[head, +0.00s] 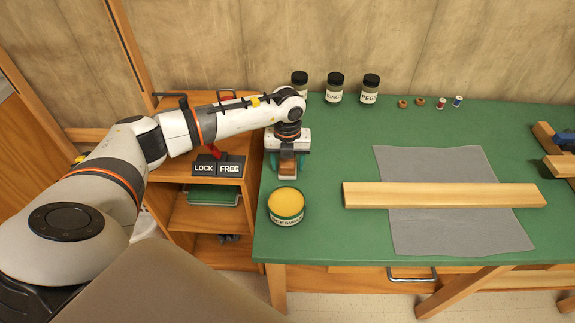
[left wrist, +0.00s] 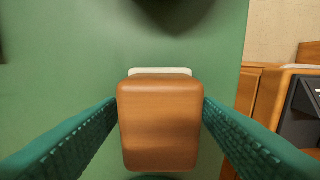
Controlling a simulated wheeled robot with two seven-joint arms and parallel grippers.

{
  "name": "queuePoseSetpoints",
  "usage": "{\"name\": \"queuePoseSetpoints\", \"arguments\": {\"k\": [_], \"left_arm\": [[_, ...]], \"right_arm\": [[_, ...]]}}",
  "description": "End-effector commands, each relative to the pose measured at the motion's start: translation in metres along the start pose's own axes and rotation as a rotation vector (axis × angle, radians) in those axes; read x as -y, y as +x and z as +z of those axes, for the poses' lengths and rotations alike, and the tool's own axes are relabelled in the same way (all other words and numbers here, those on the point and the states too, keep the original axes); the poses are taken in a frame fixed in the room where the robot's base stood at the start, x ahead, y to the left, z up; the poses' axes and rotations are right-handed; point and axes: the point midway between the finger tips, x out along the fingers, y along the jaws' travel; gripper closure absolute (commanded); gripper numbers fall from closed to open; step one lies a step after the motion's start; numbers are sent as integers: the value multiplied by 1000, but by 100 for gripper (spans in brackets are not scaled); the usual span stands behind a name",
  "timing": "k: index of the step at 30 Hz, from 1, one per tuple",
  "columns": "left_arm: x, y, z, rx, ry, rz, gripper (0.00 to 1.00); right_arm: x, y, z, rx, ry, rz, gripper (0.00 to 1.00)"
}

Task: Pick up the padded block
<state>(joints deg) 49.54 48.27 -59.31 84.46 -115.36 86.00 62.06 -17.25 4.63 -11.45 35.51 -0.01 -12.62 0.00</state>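The padded block (head: 288,163) is a brown wooden block at the left end of the green table. In the left wrist view the block (left wrist: 160,125) fills the middle, with a strip of its white pad showing at its far end. My left gripper (head: 288,165) points down over it. Its two teal fingers lie along both sides of the block, and I see no gap where they meet it. Whether the block rests on the table or is slightly raised, I cannot tell. My right gripper is not in view.
A round beeswax tin (head: 286,205) stands just in front of the block. Several dark-lidded jars (head: 335,88) line the back edge. A wooden plank (head: 440,195) lies across a grey cloth (head: 430,160) to the right. A LOCK/FREE sign (head: 217,167) sits on the shelf at left.

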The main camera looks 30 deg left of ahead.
Motion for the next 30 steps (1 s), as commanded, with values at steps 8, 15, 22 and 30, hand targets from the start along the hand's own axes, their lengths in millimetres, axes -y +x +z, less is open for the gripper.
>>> {"name": "queuePoseSetpoints", "arguments": {"k": [8, 15, 22, 30], "left_arm": [[0, -1, 0, 0, 0, 0, 83], [0, -5, -1, -1, 0, 1, 87], [-1, -46, -2, -5, 0, 4, 87], [0, -91, -1, -2, 0, 1, 87]], "right_arm": [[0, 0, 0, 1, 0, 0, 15], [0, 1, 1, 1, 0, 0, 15], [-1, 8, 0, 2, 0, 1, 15], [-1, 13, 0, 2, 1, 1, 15]]}}
